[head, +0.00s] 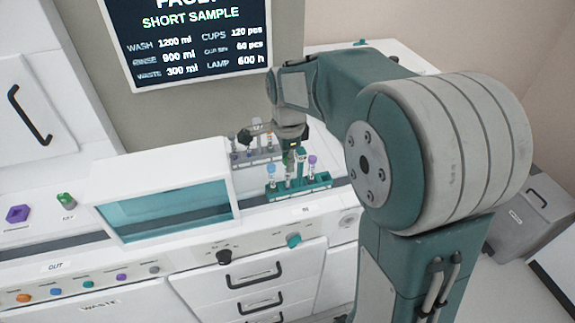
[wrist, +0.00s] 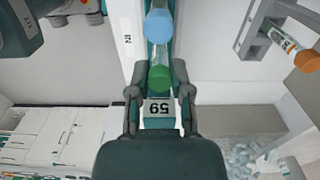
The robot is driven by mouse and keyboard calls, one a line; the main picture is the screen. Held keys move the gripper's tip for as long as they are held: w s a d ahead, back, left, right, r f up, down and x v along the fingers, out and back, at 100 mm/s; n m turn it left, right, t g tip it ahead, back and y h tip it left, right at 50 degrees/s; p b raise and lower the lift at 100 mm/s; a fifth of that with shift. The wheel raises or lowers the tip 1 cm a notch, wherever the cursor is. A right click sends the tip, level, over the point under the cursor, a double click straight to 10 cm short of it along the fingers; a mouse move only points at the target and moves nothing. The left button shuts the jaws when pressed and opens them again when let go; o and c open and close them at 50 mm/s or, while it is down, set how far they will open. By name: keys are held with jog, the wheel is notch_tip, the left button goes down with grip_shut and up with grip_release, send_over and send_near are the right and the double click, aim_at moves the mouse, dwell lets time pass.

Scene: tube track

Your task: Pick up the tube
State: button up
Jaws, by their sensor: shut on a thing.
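A teal rack (head: 318,183) stands on the counter and holds upright tubes. A blue-capped tube (head: 271,172) is at its left and a purple-capped tube (head: 312,162) at its right. My gripper (head: 290,150) points down over the rack's middle. In the wrist view my gripper (wrist: 160,72) has its fingers on both sides of a green-capped tube (wrist: 159,79) and is shut on it. The blue cap (wrist: 158,26) shows just beyond. The lower part of the green-capped tube is hard to see, and I cannot tell whether it is clear of its slot.
A grey rack (head: 264,154) with several tubes stands just behind; an orange-capped tube (wrist: 305,60) shows in the wrist view. A white analyser with a teal window (head: 175,212) is to the left. Knobs (head: 224,257) and drawers line the counter front.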

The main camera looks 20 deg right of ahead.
jog(key=s+a+r, duration=0.2)
jog(key=s+r, duration=1)
jog(key=s, duration=0.2)
jog(key=shift+a, duration=0.2)
jog(key=shift+w, duration=0.1)
